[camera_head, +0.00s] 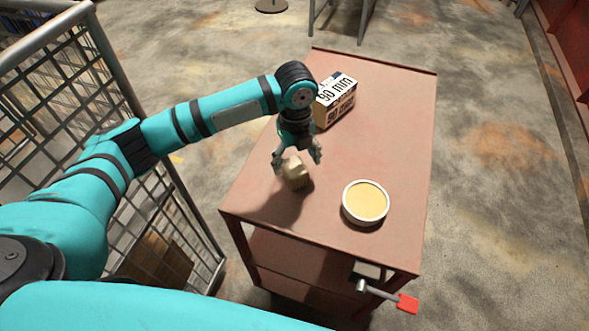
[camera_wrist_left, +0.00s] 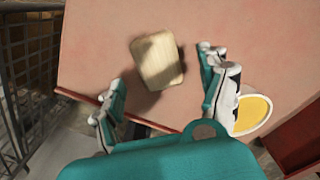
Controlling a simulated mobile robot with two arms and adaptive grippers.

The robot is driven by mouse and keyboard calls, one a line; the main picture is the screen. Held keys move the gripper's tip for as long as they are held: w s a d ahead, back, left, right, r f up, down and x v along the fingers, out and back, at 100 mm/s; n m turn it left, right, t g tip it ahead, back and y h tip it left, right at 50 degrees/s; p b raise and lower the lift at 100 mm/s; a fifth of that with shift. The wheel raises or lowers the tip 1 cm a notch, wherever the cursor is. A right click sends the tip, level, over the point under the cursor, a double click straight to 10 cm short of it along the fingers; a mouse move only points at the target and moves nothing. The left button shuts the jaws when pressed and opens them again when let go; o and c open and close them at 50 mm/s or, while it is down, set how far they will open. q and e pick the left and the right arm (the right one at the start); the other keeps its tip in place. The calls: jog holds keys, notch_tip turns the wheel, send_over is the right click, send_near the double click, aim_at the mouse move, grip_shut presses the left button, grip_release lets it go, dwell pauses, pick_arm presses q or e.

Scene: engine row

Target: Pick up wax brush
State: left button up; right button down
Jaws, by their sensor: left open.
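A pale, wood-coloured block (camera_head: 296,172), which I take to be the wax brush, rests on the red-brown cart top (camera_head: 385,130). No bristles can be made out. In the left wrist view the block (camera_wrist_left: 157,60) lies on the cart top, ahead of the fingers. My left gripper (camera_head: 298,158) is open and empty, pointing down just above the block, with a finger towards either side of it. Whether the fingers touch it cannot be told. My right gripper is not in view.
A round white tub (camera_head: 366,203) of yellow wax stands right of the block. A mesh cage (camera_head: 60,90) is at the left. A red-tipped metal part (camera_head: 405,303) sticks out from the cart's front. The cart's right side is clear.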

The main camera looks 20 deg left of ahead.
aim_at(294, 166)
pick_arm(q)
jog(key=shift+w+a+f+p, duration=0.1)
jog(key=shift+f+p, duration=0.05)
jog(key=shift+f, duration=0.85)
jog(key=shift+w+a+f+p, duration=0.1)
jog(key=shift+f+p, duration=0.05)
jog(key=shift+f, duration=0.8)
jog(key=c, duration=1.4)
jog(key=shift+c, duration=0.2)
jog(key=shift+r, duration=0.15)
jog(key=shift+r, duration=0.25)
notch_tip(294, 166, up, 3)
jog(key=shift+s+f+b, duration=0.1)
jog(key=shift+b, duration=0.6)
jog(key=s+d+b, duration=0.1)
jog(key=s+d, duration=0.1)
jog(key=s, duration=0.5)
jog(key=s+d+r+b, duration=0.1)
jog(key=s+d, duration=0.1)
jog(key=s, duration=0.6)
jog(key=shift+s+d+r, duration=0.15)
jog(key=shift+d+r, duration=0.05)
jog(key=shift+r, duration=0.05)
